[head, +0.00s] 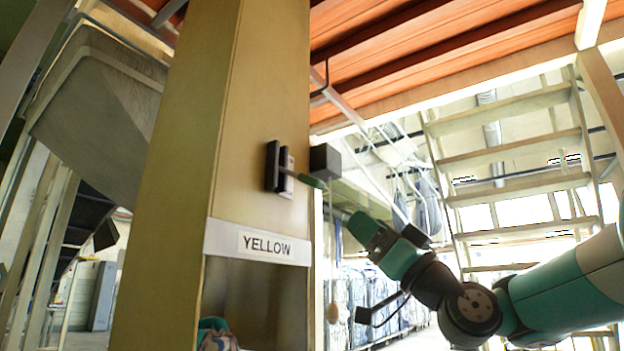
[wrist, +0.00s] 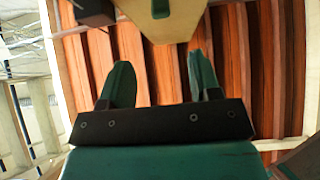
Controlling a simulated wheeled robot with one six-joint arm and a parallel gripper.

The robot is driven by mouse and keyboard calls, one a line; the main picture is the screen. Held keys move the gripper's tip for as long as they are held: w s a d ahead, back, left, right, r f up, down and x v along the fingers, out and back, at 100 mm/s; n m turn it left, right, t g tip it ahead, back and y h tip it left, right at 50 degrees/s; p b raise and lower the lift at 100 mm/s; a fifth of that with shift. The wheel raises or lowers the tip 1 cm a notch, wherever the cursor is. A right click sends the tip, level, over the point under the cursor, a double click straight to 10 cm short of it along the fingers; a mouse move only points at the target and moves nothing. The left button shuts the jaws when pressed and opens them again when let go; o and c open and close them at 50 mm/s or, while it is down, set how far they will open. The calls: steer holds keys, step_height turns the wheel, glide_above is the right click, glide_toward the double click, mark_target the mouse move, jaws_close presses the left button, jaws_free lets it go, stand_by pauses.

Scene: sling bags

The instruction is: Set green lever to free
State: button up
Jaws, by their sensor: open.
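The green lever (head: 312,182) sticks out from a black plate (head: 273,166) on the tan post, above the white YELLOW label. It is a thin grey rod with a green tip, pointing right and slightly down. In the wrist view a green piece that looks like its tip (wrist: 160,8) shows at the top edge, beyond the fingers. My gripper (head: 350,215) is right of and below the lever tip, apart from it. In the wrist view its two green fingers (wrist: 160,62) stand wide apart with nothing between them. Markings for the lever's positions are too small to read.
The tan post (head: 190,170) fills the left middle. A dark box (head: 325,160) juts from its right side just above the lever tip; a dark block (wrist: 93,12) also shows in the wrist view. A patterned cloth (head: 215,338) lies in the niche below. Wooden stairs (head: 515,145) stand behind my arm.

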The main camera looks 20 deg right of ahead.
mark_target(322, 186)
steer(key=p+x, duration=1.2)
steer(key=x, duration=0.2)
steer(key=shift+a+r, duration=0.15)
steer(key=shift+r, duration=0.25)
steer(key=shift+w+a+r+p, duration=0.3)
steer(key=shift+w, duration=0.15)
steer(key=shift+c, duration=0.2)
jaws_close()
